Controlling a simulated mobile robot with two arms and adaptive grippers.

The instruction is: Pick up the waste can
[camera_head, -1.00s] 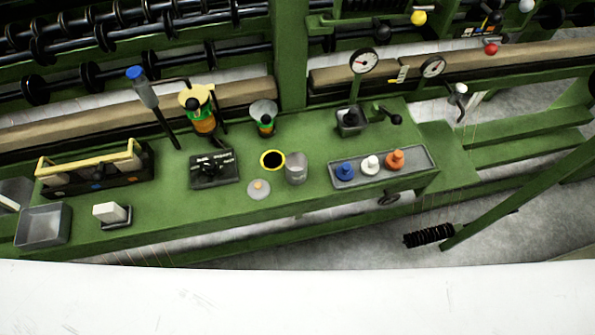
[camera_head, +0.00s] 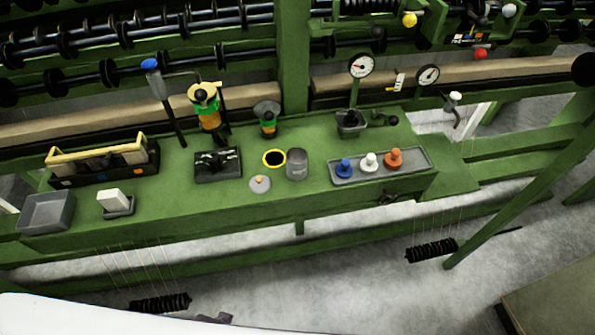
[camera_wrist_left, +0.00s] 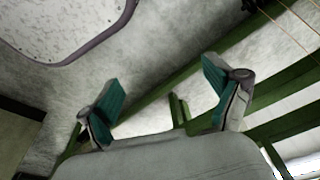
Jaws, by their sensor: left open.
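A small grey can (camera_head: 297,165) stands upright on the green bench (camera_head: 330,205), just right of a yellow-rimmed dark round opening (camera_head: 273,159). It looks like the waste can, but I read no label clearly. My left gripper (camera_wrist_left: 163,92) shows in the left wrist view. Its two teal-padded fingers are spread with nothing between them. That view shows floor and green beams, not the can. I make out neither gripper in the head view.
Near the can are a round lid with an orange knob (camera_head: 260,184), a black switch box (camera_head: 218,164) and a tray (camera_head: 410,166) with blue, white and orange knobs. A grey bin (camera_head: 46,213) stands left. Black weights (camera_head: 431,250) hang below the bench.

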